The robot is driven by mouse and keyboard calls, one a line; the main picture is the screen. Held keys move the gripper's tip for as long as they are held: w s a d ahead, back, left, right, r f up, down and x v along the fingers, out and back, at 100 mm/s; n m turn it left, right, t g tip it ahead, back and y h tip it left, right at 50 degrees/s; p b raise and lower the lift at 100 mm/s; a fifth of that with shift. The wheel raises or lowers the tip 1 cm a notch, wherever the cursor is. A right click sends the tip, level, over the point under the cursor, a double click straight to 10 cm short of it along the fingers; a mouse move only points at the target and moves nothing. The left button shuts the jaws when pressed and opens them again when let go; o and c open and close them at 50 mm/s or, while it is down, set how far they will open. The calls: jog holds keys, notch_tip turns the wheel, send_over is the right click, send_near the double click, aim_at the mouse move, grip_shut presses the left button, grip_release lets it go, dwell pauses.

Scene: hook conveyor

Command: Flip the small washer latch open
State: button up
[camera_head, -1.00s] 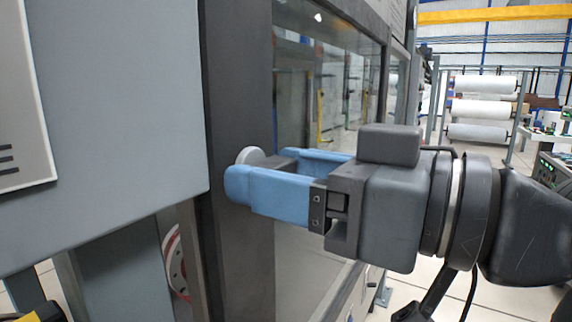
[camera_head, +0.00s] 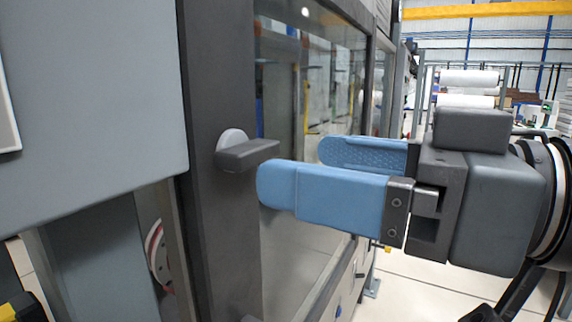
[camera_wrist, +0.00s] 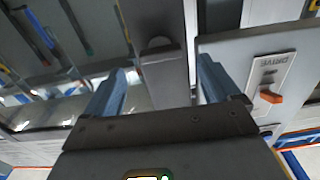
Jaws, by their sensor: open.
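The small washer latch is a dark grey bar (camera_head: 250,154) on a round light grey disc (camera_head: 231,141), mounted on the dark door frame post. In the head view the bar sticks out roughly level to the right. My gripper (camera_head: 298,168) is open and empty, with its blue fingers just right of the bar and a little lower, apart from it as far as I can see. In the wrist view the latch bar (camera_wrist: 163,72) shows between my two spread fingers (camera_wrist: 160,84), ahead of them. Any small gap there is hard to judge.
The dark post (camera_head: 220,75) borders a glass panel (camera_head: 320,90) behind my fingers. A large grey panel (camera_head: 90,110) juts out at left. In the wrist view a plate marked DRIVE with an orange switch (camera_wrist: 271,97) is at right. Open floor lies at lower right.

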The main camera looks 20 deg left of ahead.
jog(key=shift+s+d, duration=0.2)
jog(key=shift+d, duration=1.05)
jog(key=w+d+f+m+t+h, duration=0.1)
jog(key=w+d+f+m+t, duration=0.1)
jog(key=f+m+t, duration=0.3)
jog(key=w+d+f+m+t+h, duration=0.1)
jog(key=w+d+f+m+t, duration=0.2)
jog(key=f, duration=0.5)
jog(key=s+d+f+m+t+h, duration=0.4)
jog(key=d+f+m+h, duration=0.45)
jog(key=f, duration=0.55)
jog(key=s+d+f+m+h, duration=0.2)
jog(key=s+d+f+h, duration=0.3)
jog(key=s+d+f, duration=0.45)
jog(key=s+d+r+n+h, duration=0.1)
jog(key=s, duration=0.7)
jog(key=s+d+r+n+h, duration=0.1)
jog(key=s, duration=0.8)
jog(key=shift+s+d+r, duration=0.2)
jog(key=shift+d+r, duration=0.1)
jog(key=shift+r, duration=0.1)
